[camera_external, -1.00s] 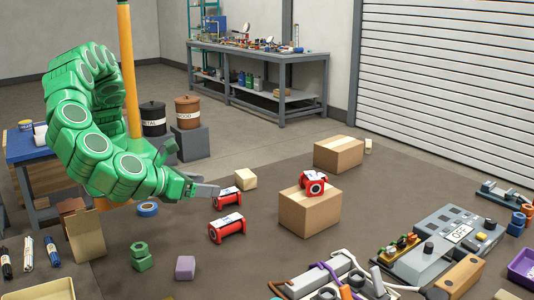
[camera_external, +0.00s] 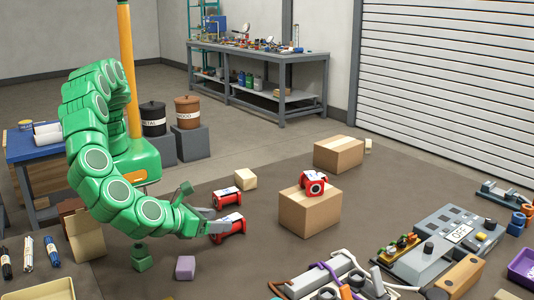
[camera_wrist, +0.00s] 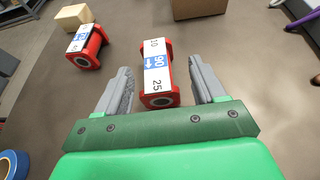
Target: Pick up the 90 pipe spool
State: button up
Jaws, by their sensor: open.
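The 90 pipe spool (camera_wrist: 158,72) is red with square end flanges and a white and blue label reading 90. It lies on the dark floor mat and also shows in the external view (camera_external: 230,228). My gripper (camera_wrist: 160,78) is open, its two grey fingers on either side of the spool's near part in the wrist view, with gaps visible. In the external view my gripper (camera_external: 212,219) is low, at the spool's left end, partly covering it. A second red spool (camera_wrist: 86,46) with an unclear label lies further left. A third red spool (camera_external: 313,183) sits on a cardboard box.
The cardboard box (camera_external: 310,214) stands right of the spools. A cream block (camera_external: 245,179) lies behind them, a purple block (camera_external: 185,267) in front. Blue tape (camera_wrist: 13,165) is at the wrist view's lower left. Grey equipment (camera_external: 430,245) occupies the right front.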

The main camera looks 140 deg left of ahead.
aim_at(227, 220)
jog(key=x, duration=0.4)
jog(key=shift+s+a+f, duration=0.25)
jog(key=shift+s+a, duration=0.05)
jog(key=shift+c, duration=0.3)
grip_shut()
